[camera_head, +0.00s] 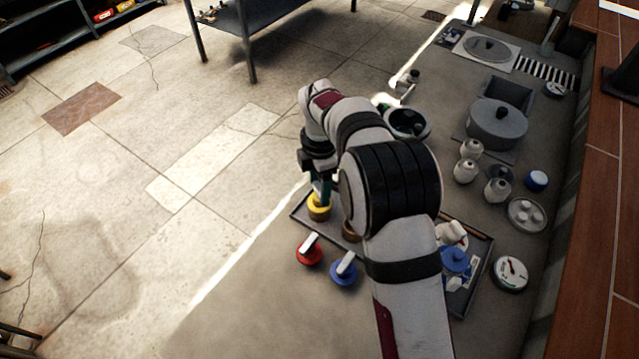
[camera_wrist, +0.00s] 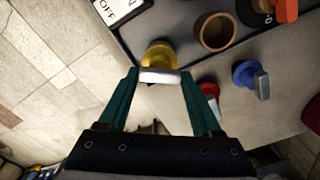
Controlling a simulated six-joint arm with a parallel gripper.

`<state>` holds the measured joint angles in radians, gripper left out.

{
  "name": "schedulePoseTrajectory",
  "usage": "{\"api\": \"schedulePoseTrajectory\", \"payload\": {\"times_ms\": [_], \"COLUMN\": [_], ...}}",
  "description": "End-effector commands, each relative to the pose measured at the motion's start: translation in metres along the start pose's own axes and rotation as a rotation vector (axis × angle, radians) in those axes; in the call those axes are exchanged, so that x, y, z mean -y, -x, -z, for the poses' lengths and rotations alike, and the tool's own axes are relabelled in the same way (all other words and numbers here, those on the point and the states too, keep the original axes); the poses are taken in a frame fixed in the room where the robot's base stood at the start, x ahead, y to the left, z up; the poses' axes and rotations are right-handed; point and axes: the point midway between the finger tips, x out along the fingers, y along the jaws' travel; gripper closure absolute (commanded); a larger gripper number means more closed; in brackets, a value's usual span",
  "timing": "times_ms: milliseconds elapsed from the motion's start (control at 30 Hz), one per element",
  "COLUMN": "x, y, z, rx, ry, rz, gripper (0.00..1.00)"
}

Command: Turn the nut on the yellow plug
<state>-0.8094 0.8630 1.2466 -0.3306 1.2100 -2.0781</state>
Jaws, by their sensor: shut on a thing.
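The yellow plug (camera_head: 319,212) stands at the left edge of the dark tray, with my gripper (camera_head: 320,186) directly over it. In the wrist view the yellow plug (camera_wrist: 158,54) is round, with a pale metal nut (camera_wrist: 160,77) on its near side. My gripper (camera_wrist: 160,74) has its two green fingers on either side of the nut and is shut on it. My arm hides part of the tray in the head view.
A red knob (camera_head: 310,252) and a blue knob (camera_head: 343,271) with pale handles sit close to the plug. A brown open cup (camera_wrist: 214,32) stands beside it on the tray (camera_head: 300,206). A gauge (camera_head: 511,274) and several pots lie farther right. Open tiled floor (camera_head: 130,240) is at left.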

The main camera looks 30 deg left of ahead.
Motion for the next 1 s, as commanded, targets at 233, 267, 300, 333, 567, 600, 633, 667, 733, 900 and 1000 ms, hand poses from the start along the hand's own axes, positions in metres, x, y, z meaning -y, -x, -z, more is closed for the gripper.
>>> {"api": "schedulePoseTrajectory", "payload": {"times_ms": [233,267,300,333,567,600,633,667,733,900,1000], "x": [-0.0004,-0.0004,-0.0004,-0.0004,-0.0005,-0.0005,-0.0005,-0.0005,-0.0005,-0.0004,-0.0004], "y": [0.0002,0.0002,0.0002,0.0002,0.0002,0.0002,0.0002,0.0002,0.0002,0.0002,0.0002], "z": [-0.0004,-0.0005,-0.0005,-0.0005,-0.0005,-0.0005,-0.0005,-0.0005,-0.0005,-0.0004,-0.0004], "rx": [0.001,0.001,0.001,0.001,0.001,0.001,0.001,0.001,0.001,0.000,0.000], "ry": [-0.232,-0.260,-0.299,-0.327,-0.545,-0.584,-0.612,-0.640,-0.707,-0.869,-0.964], "rz": [0.001,0.001,0.001,0.001,0.003,0.003,0.004,0.004,0.005,0.006,0.008], "gripper": [0.90,0.90,0.90,0.90,0.90,0.90,0.90,0.90,0.90,0.90,0.90]}}
